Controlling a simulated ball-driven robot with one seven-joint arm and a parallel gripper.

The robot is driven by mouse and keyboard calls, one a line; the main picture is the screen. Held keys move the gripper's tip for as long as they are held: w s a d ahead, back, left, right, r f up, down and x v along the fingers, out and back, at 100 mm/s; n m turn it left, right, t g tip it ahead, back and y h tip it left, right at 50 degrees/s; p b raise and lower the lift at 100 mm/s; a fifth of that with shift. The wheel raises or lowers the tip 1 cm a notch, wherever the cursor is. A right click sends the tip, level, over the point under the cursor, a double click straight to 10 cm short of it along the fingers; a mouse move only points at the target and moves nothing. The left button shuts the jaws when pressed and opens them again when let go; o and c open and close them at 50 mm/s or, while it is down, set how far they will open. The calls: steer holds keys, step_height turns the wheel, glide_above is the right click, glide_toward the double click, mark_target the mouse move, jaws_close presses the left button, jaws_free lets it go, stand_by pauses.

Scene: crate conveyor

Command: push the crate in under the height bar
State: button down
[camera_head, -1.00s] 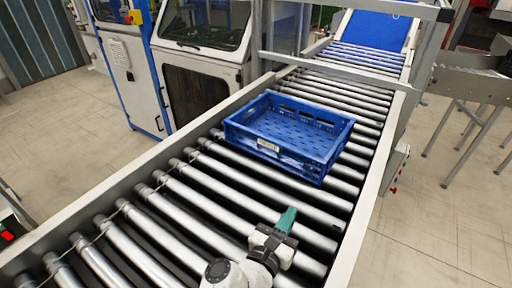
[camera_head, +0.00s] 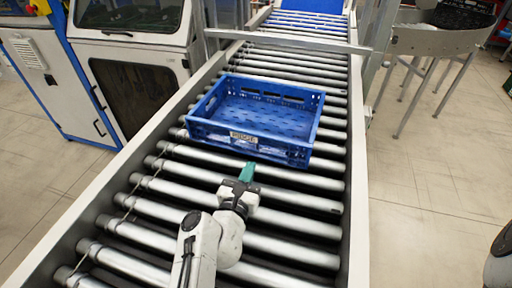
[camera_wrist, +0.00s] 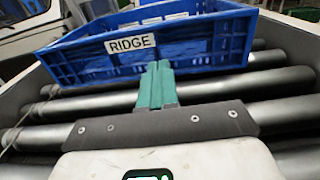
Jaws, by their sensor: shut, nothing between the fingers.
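The blue crate (camera_head: 296,152) sits upright and empty on the roller conveyor (camera_head: 352,222), a little turned to the rails. Its near wall with a white label reading RIDGE faces me; it also shows in the wrist view (camera_wrist: 205,45). The height bar (camera_head: 290,40) is a grey bar crossing the conveyor beyond the crate. The crate is on the near side of it. My gripper (camera_head: 248,170), with green fingers, is shut and empty just in front of the crate's near wall. In the wrist view the fingertips (camera_wrist: 158,68) overlap the wall's lower edge; I cannot tell whether they touch.
Pale side rails (camera_head: 120,160) border the rollers. A white machine cabinet (camera_head: 128,60) stands close on the left. A grey side table (camera_head: 432,42) stands on the right beyond open floor. Rollers between the crate and the bar are clear.

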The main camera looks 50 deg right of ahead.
mark_target(260, 144)
steer(key=p+x, duration=0.1)
steer(key=x, duration=0.6)
steer(key=shift+d+p, duration=0.35)
steer(key=shift+p, duration=0.05)
